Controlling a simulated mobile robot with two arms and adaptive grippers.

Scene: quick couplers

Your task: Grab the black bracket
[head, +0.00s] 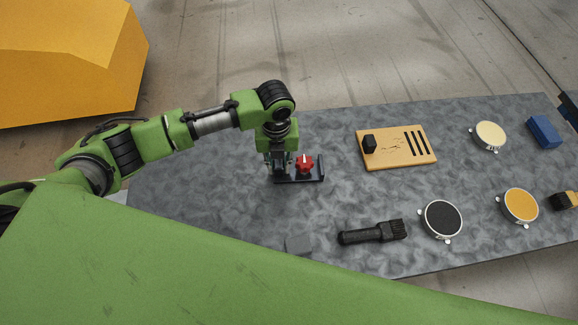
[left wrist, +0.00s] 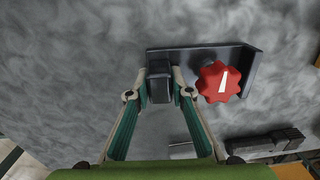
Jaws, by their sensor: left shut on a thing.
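The black bracket (head: 313,180) lies on the grey table with a red star-shaped knob (head: 304,164) on it. In the left wrist view the bracket (left wrist: 200,58) shows as a flat plate with a raised right end and a dark upright block (left wrist: 159,82) at its left end. The red knob (left wrist: 218,82) has a white mark. My left gripper (head: 277,172) is over the bracket's left end. In the left wrist view its fingers (left wrist: 160,90) are shut on the block, one on each side. My right gripper is not in view.
A wooden board (head: 396,160) with slots lies to the right. A black brush (head: 372,233), a grey block (head: 299,243), round discs (head: 442,220) and a blue box (head: 544,132) are also on the table (head: 220,205). The table is clear between bracket and board.

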